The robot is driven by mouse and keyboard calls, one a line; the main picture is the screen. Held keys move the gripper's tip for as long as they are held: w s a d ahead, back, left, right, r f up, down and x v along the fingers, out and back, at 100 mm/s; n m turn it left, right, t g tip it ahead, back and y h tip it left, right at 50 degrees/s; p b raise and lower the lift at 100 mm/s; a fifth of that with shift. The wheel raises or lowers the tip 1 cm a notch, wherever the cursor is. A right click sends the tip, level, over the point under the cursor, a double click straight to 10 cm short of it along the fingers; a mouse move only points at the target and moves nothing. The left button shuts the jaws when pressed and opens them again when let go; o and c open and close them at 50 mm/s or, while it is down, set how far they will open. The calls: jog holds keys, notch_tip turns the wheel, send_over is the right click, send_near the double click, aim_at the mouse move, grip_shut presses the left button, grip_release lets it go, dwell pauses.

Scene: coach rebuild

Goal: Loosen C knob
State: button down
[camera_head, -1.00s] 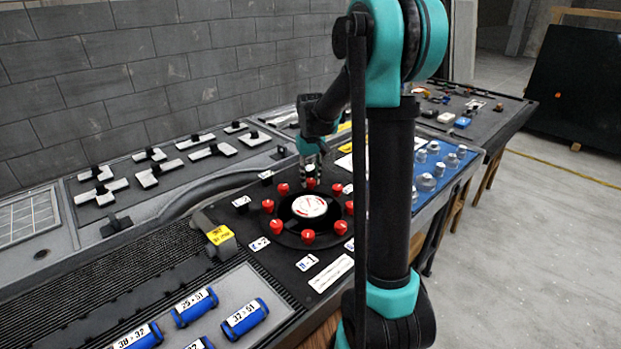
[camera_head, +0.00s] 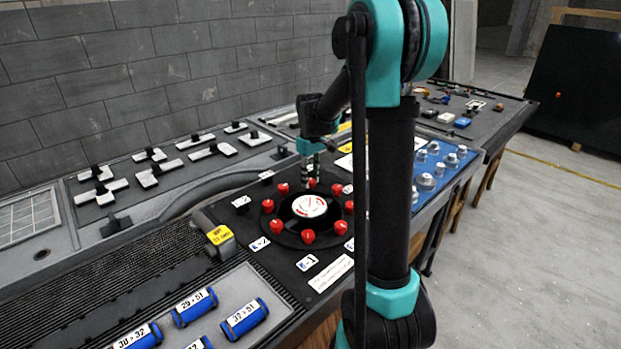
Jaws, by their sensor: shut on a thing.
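A ring of several red knobs surrounds a white dial (camera_head: 310,206) on a black round plate. My gripper (camera_head: 312,176) points down at the far side of the ring and is shut on the red knob (camera_head: 312,183) there. The fingers partly hide this knob. Other red knobs, such as the near one (camera_head: 308,237) and the left one (camera_head: 267,206), stand free.
A yellow-topped block (camera_head: 220,235) stands left of the ring. Blue labelled cylinders (camera_head: 245,318) lie in front left. A blue panel with silver knobs (camera_head: 426,181) lies to the right, partly behind my arm. A grey brick wall (camera_head: 180,80) stands behind the benches.

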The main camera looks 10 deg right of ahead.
aim_at(311, 180)
jog(key=c, duration=1.2)
grip_release()
jog(key=shift+o, duration=0.2)
notch_tip(311, 180, up, 12)
